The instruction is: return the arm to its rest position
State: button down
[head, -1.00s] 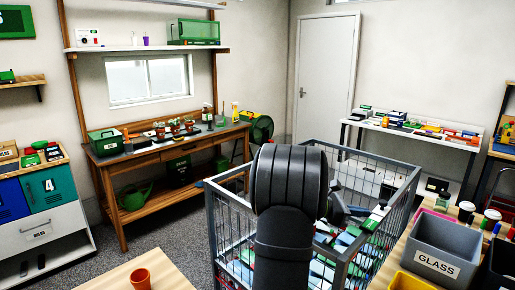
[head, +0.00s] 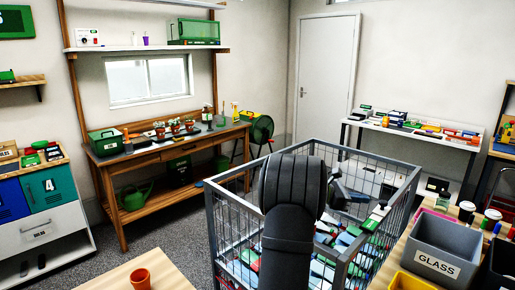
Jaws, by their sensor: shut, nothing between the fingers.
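My dark arm rises from the bottom middle of the head view, over the near side of the wire cage cart (head: 213,222). My gripper (head: 358,208) shows only partly, behind the right side of my arm and above the cart's contents. It is shut and holds nothing. My arm hides part of the gripper and the middle of the cart. Several red, green, white and pale blue items (head: 330,240) lie in the cart below it.
A grey bin marked GLASS (head: 437,264) and a yellow bin (head: 410,282) stand on the wooden table at right. An orange pot (head: 140,279) stands on the near left table. A workbench (head: 165,151) stands at the back left. Floor between bench and cart is clear.

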jog(key=a+r, duration=0.2)
jog(key=a, duration=0.9)
jog(key=d+f, duration=0.2)
jog(key=d, duration=1)
jog(key=s+a, duration=0.4)
jog(key=s, duration=0.3)
jog(key=a+r, duration=0.2)
jog(key=a, duration=1.1)
jog(key=shift+s+d+r+m+g+y, duration=0.3)
jog(key=shift+d+m+g+y, duration=0.1)
jog(key=shift+d+m+y, duration=0.3)
jog(key=shift+s+d+r+m+g+y, duration=0.25)
jog(key=shift+d+r+m+g+y, duration=0.15)
jog(key=shift+d+m+y, duration=0.3)
jog(key=shift+s+d+r+m+g+y, duration=0.3)
jog(key=shift+d+m+g+y, duration=0.1)
jog(key=shift+d+m+y, duration=0.25)
